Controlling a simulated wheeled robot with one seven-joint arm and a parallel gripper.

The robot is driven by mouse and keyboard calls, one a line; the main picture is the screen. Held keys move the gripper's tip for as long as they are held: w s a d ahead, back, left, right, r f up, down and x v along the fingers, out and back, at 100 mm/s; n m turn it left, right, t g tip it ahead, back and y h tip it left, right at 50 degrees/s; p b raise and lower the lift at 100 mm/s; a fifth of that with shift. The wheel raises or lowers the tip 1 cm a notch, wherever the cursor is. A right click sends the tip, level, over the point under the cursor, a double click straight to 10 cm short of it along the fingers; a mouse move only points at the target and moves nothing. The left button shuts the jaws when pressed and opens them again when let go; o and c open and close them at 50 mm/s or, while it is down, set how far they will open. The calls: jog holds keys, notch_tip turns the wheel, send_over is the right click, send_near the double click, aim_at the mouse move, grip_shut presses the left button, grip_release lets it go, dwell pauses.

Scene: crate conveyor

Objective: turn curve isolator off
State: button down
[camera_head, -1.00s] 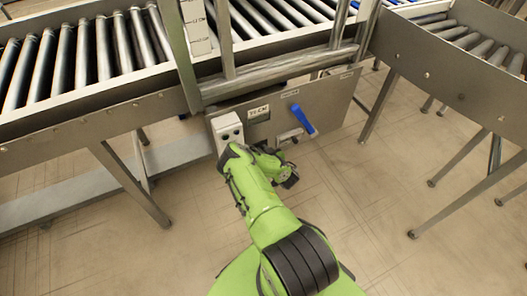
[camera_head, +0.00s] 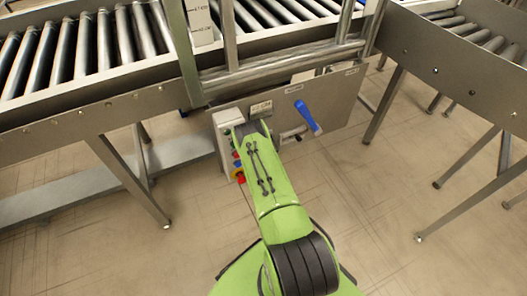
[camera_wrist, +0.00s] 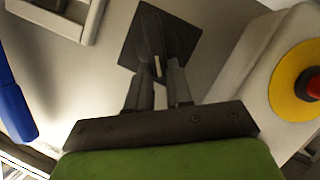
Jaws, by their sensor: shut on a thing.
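The isolator is a black rotary handle (camera_wrist: 157,42) on a dark square plate (camera_wrist: 131,50), set in a grey panel; it shows in the wrist view. A pale mark shows on the handle, between my fingertips. My gripper (camera_wrist: 160,72) is shut on the handle, one finger on each side. In the head view my green arm covers the handle and the gripper. The grey panel (camera_head: 335,112) hangs under the conveyor there. I cannot read which isolator the label names, nor the switch position.
A blue lever (camera_head: 307,116) sticks out of the panel to the right; it is also at the left of the wrist view (camera_wrist: 14,105). A control box (camera_head: 226,122) with a red and yellow stop button (camera_wrist: 300,85) stands close beside the gripper. Conveyor frames are above and right; floor is clear.

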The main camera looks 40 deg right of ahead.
jog(key=f+n+h+p, duration=0.1)
jog(key=n, duration=0.2)
jog(key=a+f+n+t+h, duration=0.1)
jog(key=n, duration=0.1)
jog(key=f+n+h+p, duration=0.1)
jog(key=n+h, duration=0.1)
jog(key=n, duration=0.1)
jog(key=shift+w+a+n+p, duration=0.15)
jog(key=shift+a+n+p, duration=0.05)
jog(key=shift+n+p, duration=0.15)
jog(key=shift+t, duration=0.3)
dwell(0.3)
jog(key=c, duration=1)
grip_release()
